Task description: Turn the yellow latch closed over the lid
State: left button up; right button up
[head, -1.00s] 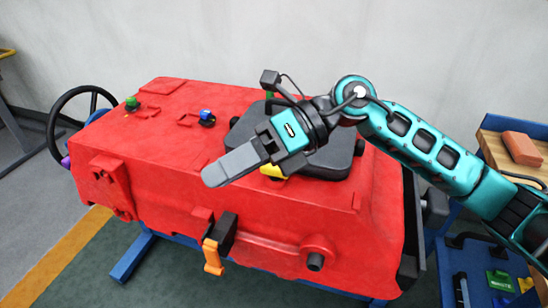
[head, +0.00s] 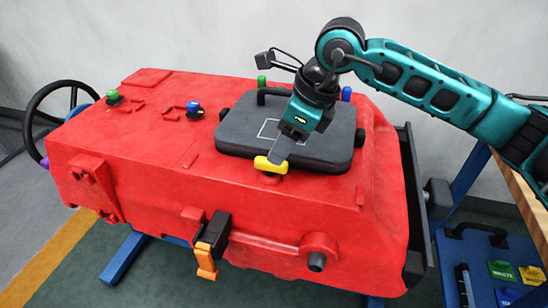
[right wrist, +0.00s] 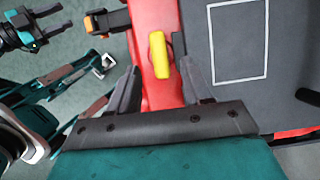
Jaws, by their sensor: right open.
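The black lid (head: 235,135) lies flat on top of the red tank (head: 150,145). The yellow latch (head: 270,166) sits at the lid's front edge, its bar running roughly along that edge. In the right wrist view the yellow latch (right wrist: 158,55) lies beside the lid (right wrist: 238,45), not across it. My right gripper (head: 278,155) points down at the latch, partly in front of the lid. In the right wrist view my right gripper (right wrist: 160,82) is open, with the latch between and just beyond its fingertips. Contact cannot be told.
A green knob (head: 262,82) and a blue knob (head: 346,94) stand behind the lid. More knobs, green (head: 113,97) and blue (head: 194,108), are on the tank's left. An orange-and-black clasp (head: 206,262) hangs in front. A steering wheel (head: 42,118) is at far left.

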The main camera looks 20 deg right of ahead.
aim_at(271, 165)
jog(key=shift+x, duration=2.25)
grip_shut()
